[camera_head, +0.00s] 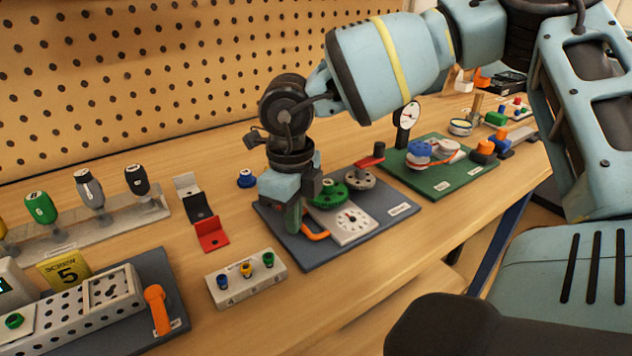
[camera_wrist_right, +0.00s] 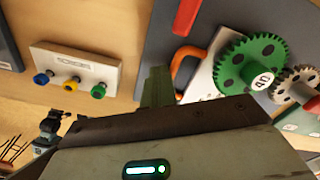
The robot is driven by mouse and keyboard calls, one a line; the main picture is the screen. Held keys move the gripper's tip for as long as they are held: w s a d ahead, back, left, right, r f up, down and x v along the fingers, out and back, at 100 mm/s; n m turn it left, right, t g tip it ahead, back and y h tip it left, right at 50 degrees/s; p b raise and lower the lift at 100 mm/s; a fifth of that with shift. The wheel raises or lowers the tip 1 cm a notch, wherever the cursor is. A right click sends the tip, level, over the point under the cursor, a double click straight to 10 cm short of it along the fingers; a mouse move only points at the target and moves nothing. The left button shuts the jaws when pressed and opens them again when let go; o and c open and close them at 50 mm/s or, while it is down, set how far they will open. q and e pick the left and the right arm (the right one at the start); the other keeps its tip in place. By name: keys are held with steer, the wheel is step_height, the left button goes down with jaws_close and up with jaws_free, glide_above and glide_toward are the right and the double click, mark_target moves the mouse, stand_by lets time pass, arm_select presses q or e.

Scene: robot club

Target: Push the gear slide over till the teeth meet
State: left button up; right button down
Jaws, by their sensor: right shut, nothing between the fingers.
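The gear slide is a white plate (camera_head: 362,232) with a dial, an orange handle (camera_head: 316,236) and a green gear (camera_head: 331,196) on it. It sits on a dark board (camera_head: 378,224). A grey gear (camera_head: 361,180) with a red crank stands just right of the green one. In the right wrist view the green gear (camera_wrist_right: 250,65) and grey gear (camera_wrist_right: 292,84) look very close; I cannot tell whether the teeth mesh. My right gripper (camera_head: 293,218) points down, shut and empty, left of the slide beside the orange handle. Its green fingers (camera_wrist_right: 157,86) show in the wrist view. My left gripper is out of view.
A white block (camera_head: 246,279) with three coloured knobs lies in front, left of the board. A red-and-black hinged piece (camera_head: 211,234) lies to the left. A green board (camera_head: 438,184) with spools stands to the right. A pegboard (camera_head: 150,70) closes the back.

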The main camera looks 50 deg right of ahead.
steer(key=shift+s+d, duration=0.15)
steer(key=shift+d, duration=0.4)
steer(key=shift+a+r+p, duration=0.15)
steer(key=shift+r+p, duration=0.15)
steer(key=shift+r, duration=0.7)
steer(key=shift+a+r+p, duration=0.2)
steer(key=shift+r+p, duration=0.1)
steer(key=shift+r, duration=0.75)
steer(key=shift+a+r+p, duration=0.15)
steer(key=shift+r+p, duration=0.15)
steer(key=shift+r, duration=0.7)
